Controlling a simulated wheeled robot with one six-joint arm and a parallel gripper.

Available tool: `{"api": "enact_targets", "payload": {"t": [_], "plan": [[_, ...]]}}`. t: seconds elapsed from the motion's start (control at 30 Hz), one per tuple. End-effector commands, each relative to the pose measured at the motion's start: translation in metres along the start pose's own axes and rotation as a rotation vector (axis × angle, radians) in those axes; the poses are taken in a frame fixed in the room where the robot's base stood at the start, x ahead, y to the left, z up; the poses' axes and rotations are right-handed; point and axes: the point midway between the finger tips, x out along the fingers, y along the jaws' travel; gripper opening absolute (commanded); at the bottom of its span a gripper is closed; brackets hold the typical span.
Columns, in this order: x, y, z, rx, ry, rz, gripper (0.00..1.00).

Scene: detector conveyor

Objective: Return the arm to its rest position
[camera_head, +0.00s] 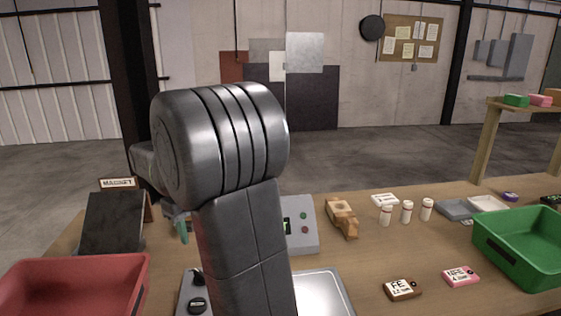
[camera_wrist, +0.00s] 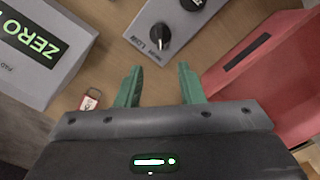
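My gripper (camera_wrist: 158,72) shows in the wrist view with its two green fingers apart and nothing between them. It hangs over the table, between a grey knob box (camera_wrist: 172,20) and the red bin (camera_wrist: 275,75). In the head view, a green fingertip of my gripper (camera_head: 182,230) shows left of my arm, and the rest is mostly hidden. My grey arm (camera_head: 225,150) rises through the middle of the head view, bent at a large rounded joint. It hides part of the table behind it.
The red bin (camera_head: 75,285) stands front left, near a dark slanted panel (camera_head: 112,222) and a MAGNET sign (camera_head: 118,183). A grey button box (camera_head: 301,238), wooden block (camera_head: 342,218), white bottles (camera_head: 406,212) and green bin (camera_head: 520,258) stand right. Two labelled blocks (camera_head: 402,288) lie in front.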

Motion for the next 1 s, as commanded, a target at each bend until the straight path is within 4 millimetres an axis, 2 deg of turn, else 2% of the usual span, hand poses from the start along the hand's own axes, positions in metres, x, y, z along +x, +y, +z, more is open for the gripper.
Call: {"api": "enact_targets", "payload": {"t": [0.6, 0.8, 1.0], "plan": [[0.110, 0.000, 0.001, 0.001, -0.004, -0.001, 0.35], [0.128, 0.000, 0.001, 0.001, -0.002, -0.001, 0.35], [0.131, 0.000, 0.001, 0.004, -0.001, -0.001, 0.35]]}}
